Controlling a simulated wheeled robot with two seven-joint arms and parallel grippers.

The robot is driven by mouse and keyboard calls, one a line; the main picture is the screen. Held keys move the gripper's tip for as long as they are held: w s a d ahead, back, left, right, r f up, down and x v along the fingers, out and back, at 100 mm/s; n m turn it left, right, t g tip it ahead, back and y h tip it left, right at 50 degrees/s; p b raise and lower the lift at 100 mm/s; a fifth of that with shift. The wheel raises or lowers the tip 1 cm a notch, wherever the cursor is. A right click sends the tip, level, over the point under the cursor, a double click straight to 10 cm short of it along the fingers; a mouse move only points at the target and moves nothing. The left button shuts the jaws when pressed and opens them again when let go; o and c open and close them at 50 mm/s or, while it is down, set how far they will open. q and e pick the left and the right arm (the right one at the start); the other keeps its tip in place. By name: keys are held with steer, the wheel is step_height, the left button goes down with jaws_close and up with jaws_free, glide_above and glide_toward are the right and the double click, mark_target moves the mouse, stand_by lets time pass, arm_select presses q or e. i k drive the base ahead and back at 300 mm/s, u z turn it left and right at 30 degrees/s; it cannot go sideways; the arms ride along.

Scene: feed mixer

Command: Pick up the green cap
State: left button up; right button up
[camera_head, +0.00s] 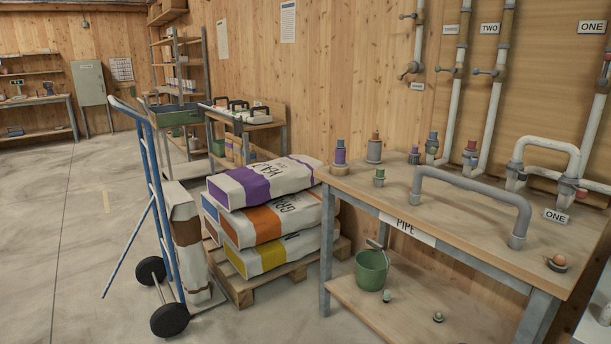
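A small grey fitting with a green cap (380,173) stands upright on the wooden table top, near its back left corner. Two more small pieces with green on top, one (387,296) beside the green bucket and one (438,317) farther right, sit on the table's lower shelf. They are too small to tell exactly what they are. Neither of my grippers is in view, so whether they are open or shut does not show.
The table (455,225) also bears a large grey pipe (470,185) and several coloured fittings. A green bucket (371,271) stands on its lower shelf. Stacked sacks (265,222) on a pallet and a blue hand truck (157,180) stand left. Floor farther left is clear.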

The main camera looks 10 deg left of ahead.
mark_target(379, 178)
steer(key=z, duration=0.2)
steer(key=i, duration=0.8)
steer(key=z, duration=0.1)
